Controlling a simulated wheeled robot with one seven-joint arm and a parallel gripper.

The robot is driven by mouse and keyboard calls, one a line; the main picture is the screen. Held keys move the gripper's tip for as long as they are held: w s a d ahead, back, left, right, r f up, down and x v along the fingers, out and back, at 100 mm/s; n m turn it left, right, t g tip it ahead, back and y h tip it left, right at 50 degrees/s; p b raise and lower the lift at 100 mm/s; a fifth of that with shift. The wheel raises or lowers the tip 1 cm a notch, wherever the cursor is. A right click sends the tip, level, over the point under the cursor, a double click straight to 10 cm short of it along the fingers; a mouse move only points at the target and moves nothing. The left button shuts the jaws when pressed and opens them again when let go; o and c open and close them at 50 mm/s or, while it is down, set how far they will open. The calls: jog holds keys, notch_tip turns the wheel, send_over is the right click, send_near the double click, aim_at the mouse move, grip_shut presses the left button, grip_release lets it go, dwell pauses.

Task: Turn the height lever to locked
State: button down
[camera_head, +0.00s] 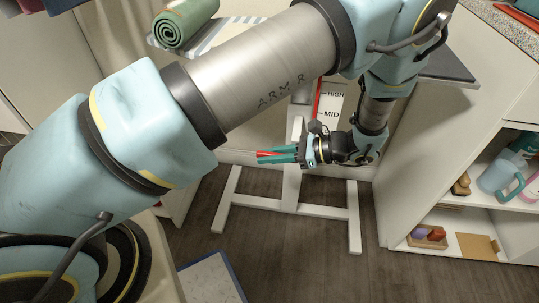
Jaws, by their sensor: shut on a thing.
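My gripper (262,155) is in front of the white stand's post, with its teal fingers pointing left. The fingers are shut on a small red piece, which looks like the height lever (268,154). Most of the lever is hidden by the fingers, so its angle and any locked mark cannot be told. A white scale plate (330,104) with HIGH and MID marks and a red strip is on the post, just above and right of my gripper. Its lower part is hidden behind my wrist.
The stand's white feet (229,203) spread over the dark wood floor. A striped board top (222,30) with a rolled green towel (183,22) is behind my arm. White shelves (470,220) with a mug (500,177) stand at right. A blue-edged mat (208,280) lies in front.

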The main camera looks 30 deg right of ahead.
jog(key=c, duration=0.8)
grip_release()
jog(key=v, duration=1)
jog(key=shift+s+d, duration=0.25)
jog(key=shift+d, duration=0.05)
jog(key=shift+r, duration=0.15)
jog(key=shift+s, duration=0.1)
